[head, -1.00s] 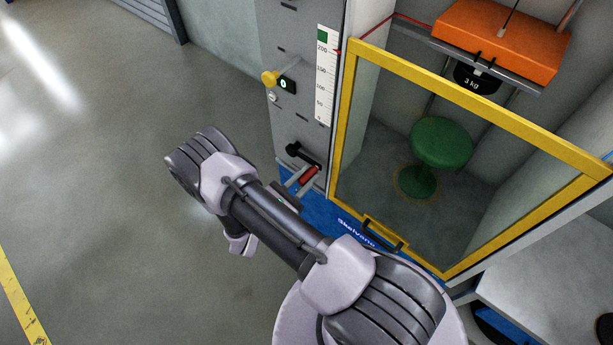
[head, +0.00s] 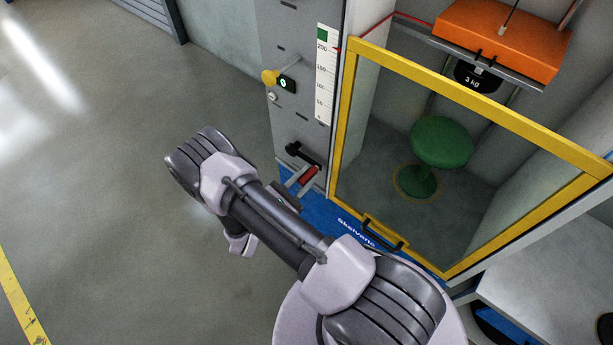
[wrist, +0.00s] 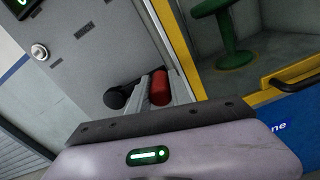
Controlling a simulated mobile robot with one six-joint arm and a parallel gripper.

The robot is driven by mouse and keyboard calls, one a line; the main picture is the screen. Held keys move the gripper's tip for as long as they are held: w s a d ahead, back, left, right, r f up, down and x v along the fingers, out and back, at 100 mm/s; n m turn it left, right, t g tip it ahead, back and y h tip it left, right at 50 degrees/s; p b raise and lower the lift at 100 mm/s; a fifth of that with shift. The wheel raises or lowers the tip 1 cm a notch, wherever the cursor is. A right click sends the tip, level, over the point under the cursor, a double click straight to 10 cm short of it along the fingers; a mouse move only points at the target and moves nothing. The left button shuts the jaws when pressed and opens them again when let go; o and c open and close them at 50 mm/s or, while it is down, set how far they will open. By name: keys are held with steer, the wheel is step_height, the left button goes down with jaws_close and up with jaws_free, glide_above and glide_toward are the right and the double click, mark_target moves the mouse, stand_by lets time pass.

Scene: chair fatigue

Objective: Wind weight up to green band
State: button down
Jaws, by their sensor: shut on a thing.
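My gripper (head: 303,180) is shut on the red grip (head: 310,174) of the crank, low on the grey machine column. The black crank arm (head: 300,154) extends up and left from it. In the wrist view the red grip (wrist: 160,88) sits between my fingers, with the black crank hub (wrist: 116,98) to its left. The black 3 kg weight (head: 478,78) hangs under the orange block (head: 500,38). The white scale (head: 325,85) has a green band (head: 322,34) at its top. A small red pointer (head: 338,50) is near the 200 mark, below the green band.
A yellow-framed door (head: 347,130) closes off the chamber holding a green stool (head: 440,145). The floor at left is clear.

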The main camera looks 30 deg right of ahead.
step_height(320, 180, down, 2)
steer(key=shift+f+m+b, duration=0.1)
steer(key=shift+m+b, duration=0.5)
steer(key=shift+m, duration=0.1)
steer(key=shift+f+m+b, duration=0.35)
steer(key=shift+f+m, duration=0.05)
steer(key=shift+m, duration=0.3)
steer(key=c, duration=1.2)
jaws_free()
steer(key=shift+r, duration=0.15)
steer(key=shift+a, duration=0.15)
steer(key=p+v, duration=0.3)
steer(key=v, duration=1.4)
steer(key=shift+a, duration=0.1)
